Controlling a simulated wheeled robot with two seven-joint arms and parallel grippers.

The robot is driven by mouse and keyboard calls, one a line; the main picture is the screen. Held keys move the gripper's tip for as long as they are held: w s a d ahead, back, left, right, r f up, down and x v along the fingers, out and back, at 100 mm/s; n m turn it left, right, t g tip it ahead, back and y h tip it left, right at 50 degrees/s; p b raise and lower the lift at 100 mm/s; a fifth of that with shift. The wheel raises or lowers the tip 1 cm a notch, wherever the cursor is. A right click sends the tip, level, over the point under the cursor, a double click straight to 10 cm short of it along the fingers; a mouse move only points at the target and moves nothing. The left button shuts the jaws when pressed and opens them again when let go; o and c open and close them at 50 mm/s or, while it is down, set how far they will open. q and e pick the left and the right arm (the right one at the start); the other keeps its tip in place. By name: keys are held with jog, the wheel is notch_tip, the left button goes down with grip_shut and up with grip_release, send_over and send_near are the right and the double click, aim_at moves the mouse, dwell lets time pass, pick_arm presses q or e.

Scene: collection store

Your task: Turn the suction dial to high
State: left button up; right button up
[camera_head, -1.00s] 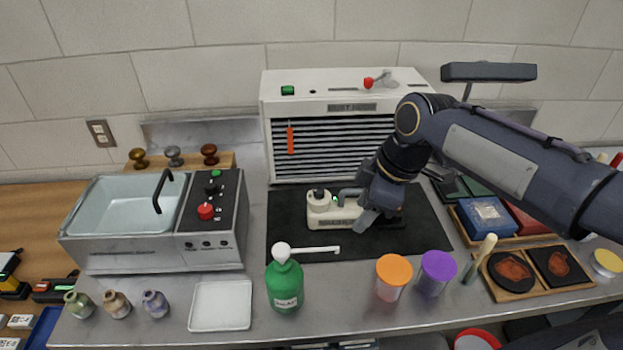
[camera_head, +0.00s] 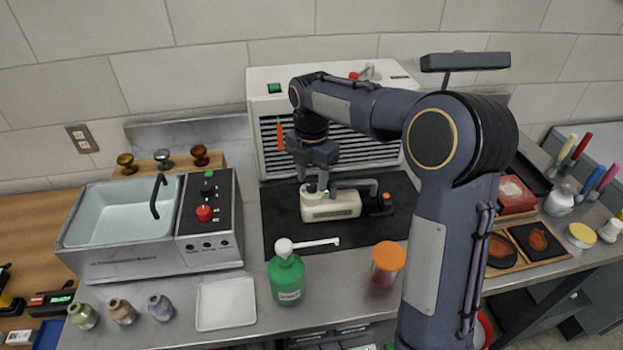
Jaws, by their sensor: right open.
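A cream hand vacuum (camera_head: 330,205) with a grey handle and a dark right end lies on a black mat (camera_head: 285,232) in front of the dust hood. A small round dial (camera_head: 308,188) shows on top of its left end, partly hidden by my gripper, so I cannot read its setting. A small green light shows beside it. My right gripper (camera_head: 315,180) points down with its fingers open, right at the dial; I cannot tell whether they touch it. My left gripper is not in view.
The dust hood (camera_head: 264,107) stands behind, with an orange-handled tool on its front. A green pump bottle (camera_head: 286,278), an orange-lidded jar (camera_head: 387,264) and a white tray (camera_head: 226,304) stand in front. A sink unit (camera_head: 90,252) with knobs is at left.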

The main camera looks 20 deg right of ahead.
jog(key=shift+f, duration=0.7)
grip_shut()
